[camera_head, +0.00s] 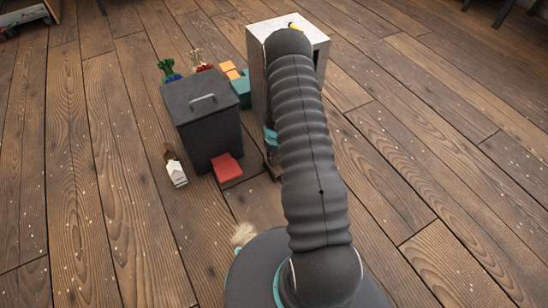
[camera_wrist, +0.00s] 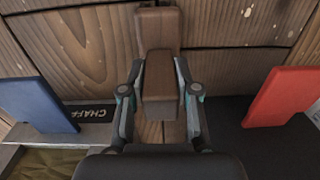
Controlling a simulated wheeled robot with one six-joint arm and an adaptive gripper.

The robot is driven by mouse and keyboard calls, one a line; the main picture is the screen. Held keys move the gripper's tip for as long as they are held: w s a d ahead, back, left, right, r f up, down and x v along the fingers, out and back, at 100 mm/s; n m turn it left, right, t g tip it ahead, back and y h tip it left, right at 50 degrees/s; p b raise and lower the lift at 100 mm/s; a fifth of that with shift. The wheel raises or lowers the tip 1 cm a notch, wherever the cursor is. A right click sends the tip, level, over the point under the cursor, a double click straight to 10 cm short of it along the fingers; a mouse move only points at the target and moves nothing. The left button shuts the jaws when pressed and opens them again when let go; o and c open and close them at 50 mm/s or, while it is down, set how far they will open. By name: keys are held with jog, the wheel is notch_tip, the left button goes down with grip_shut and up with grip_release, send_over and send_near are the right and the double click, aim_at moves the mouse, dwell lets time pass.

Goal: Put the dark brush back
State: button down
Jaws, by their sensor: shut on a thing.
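In the wrist view a dark brown, blocky brush (camera_wrist: 159,78) stands between the fingers of my gripper (camera_wrist: 160,92). The fingers touch its two sides and are shut on it. A further brown part rises beyond the fingers. Its bristles cannot be made out. In the head view my arm hides most of the gripper. Only a small teal and dark part shows at the left edge of the arm, beside the pale cabinet (camera_head: 257,85).
The wrist view shows a blue panel (camera_wrist: 38,103) left, a red panel (camera_wrist: 281,97) right and a CHAFF label (camera_wrist: 90,113). In the head view a dark lidded bin (camera_head: 207,125) has a red block (camera_head: 227,168) in front and a brown-white item (camera_head: 176,172) at left. Floor is open further left.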

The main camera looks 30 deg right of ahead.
jog(key=c, duration=0.8)
grip_release()
jog(key=shift+c, duration=0.2)
notch_tip(320, 180, up, 13)
jog(key=shift+f+p, duration=0.2)
jog(key=shift+p, duration=0.5)
jog(key=s+a+r+t, duration=0.1)
jog(key=s+a+r, duration=0.15)
jog(key=r, duration=0.65)
jog(key=s+a+r+t, duration=0.1)
jog(key=a+r, duration=0.2)
jog(key=r, duration=0.6)
jog(key=s+a+r, duration=0.2)
jog(key=a+r, duration=0.1)
jog(key=r, duration=0.6)
jog(key=s+a+r+t, duration=0.1)
jog(key=s+a+r, duration=0.3)
jog(key=s+r, duration=0.3)
jog(key=s+a+r+t, duration=0.2)
jog(key=s+a+r, duration=0.2)
jog(key=s, duration=1.1)
notch_tip(320, 180, up, 3)
jog(key=shift+s+r+t, duration=0.1)
jog(key=shift+s+t, duration=0.15)
jog(key=shift+t, duration=0.05)
